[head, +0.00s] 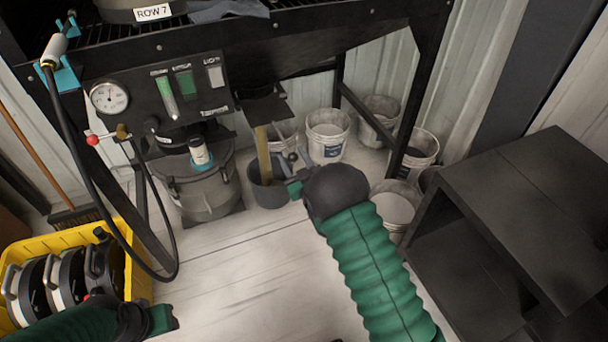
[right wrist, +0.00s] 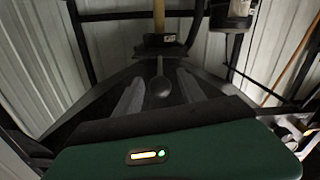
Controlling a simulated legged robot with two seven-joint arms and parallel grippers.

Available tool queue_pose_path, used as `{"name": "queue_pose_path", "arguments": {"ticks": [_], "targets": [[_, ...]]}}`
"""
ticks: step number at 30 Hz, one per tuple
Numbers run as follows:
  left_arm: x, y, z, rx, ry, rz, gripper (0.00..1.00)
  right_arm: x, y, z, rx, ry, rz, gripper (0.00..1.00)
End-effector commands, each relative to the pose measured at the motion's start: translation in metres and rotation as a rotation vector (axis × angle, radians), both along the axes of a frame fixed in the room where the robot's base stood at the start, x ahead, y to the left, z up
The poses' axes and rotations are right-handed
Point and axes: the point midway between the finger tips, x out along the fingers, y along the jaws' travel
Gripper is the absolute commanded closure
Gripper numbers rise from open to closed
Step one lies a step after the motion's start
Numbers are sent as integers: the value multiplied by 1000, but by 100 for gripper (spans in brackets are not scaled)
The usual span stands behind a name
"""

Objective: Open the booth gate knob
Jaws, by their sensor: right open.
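A dark round knob (right wrist: 160,87) on a short stem shows in the right wrist view, near a dark plate with a small label. My right gripper (head: 291,166) is open. In the right wrist view its two grey fingers stand on either side of the knob; I cannot tell whether they touch it. In the head view the knob is not clear behind the gripper. A tan column (head: 263,153) hangs below a black bracket (head: 264,107) and reaches down to a dark bucket (head: 268,194). My left gripper (head: 165,319) is low at the left edge, its fingers unclear.
A panel holds a gauge (head: 109,97) and flow tubes above a grey canister (head: 207,188). A yellow crate (head: 137,276) of black discs stands at the left. Several white buckets (head: 328,134) stand behind the frame leg. A dark shelf (head: 520,210) is at the right.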

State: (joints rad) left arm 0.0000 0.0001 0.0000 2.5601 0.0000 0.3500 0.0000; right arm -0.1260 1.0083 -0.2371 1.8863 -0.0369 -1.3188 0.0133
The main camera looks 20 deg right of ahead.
Motion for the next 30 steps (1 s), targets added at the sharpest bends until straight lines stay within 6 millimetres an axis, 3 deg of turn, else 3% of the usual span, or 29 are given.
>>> {"name": "queue_pose_path", "arguments": {"ticks": [1, 9, 15, 30], "targets": [[0, 0, 11, 0, 0, 0, 64, -14, -1, 5, 1, 6, -1, 53], [0, 0, 36, 0, 0, 0, 64, -94, -3, 2, 0, 8, -2, 53], [0, 0, 43, 0, 0, 0, 64, -131, -5, 1, 0, 4, -1, 53], [0, 0, 43, 0, 0, 0, 64, -139, -5, -1, 0, 1, 0, 53]]}}
